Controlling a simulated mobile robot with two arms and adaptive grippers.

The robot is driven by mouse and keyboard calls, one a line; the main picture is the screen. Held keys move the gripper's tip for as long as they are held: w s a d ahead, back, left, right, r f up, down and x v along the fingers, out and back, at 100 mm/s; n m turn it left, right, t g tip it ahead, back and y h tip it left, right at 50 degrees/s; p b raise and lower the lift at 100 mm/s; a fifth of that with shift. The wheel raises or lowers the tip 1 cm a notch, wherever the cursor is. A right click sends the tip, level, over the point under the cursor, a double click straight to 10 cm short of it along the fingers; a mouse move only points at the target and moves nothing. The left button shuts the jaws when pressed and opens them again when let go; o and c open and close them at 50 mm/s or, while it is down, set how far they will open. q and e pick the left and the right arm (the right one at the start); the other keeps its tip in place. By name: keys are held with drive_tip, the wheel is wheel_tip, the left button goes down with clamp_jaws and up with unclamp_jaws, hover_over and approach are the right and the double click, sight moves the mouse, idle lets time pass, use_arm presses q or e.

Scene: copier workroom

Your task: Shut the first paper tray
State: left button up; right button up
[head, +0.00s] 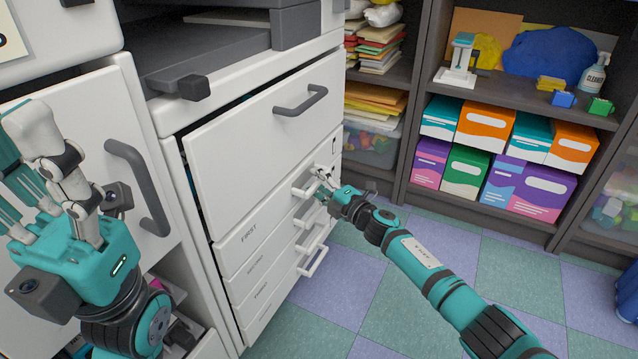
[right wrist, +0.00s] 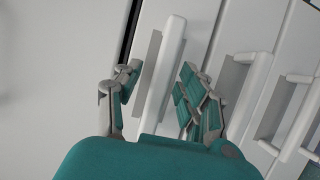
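The first paper tray (head: 250,232) is a white drawer front marked FIRST, at the top of the copier's tray stack. Its white bar handle (head: 308,184) is at the front's right part. My right gripper (head: 322,180) is at this handle. In the right wrist view the handle (right wrist: 166,65) runs between the two spread fingers of the gripper (right wrist: 158,95), with space on both sides. A dark gap lies along the tray's upper edge there. How far the tray stands out is hard to tell. My left gripper (head: 45,165) is raised at the left, its fingers apart and empty.
More trays with white handles (head: 313,262) lie below. A large white panel with a grey handle (head: 300,102) is above. A white door with a grey handle (head: 140,190) is behind my left gripper. Shelves of boxes (head: 480,125) stand at the back right. The checkered floor (head: 440,240) is clear.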

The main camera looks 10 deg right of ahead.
drive_tip(key=v, duration=1.2)
drive_tip(key=shift+s, duration=0.1)
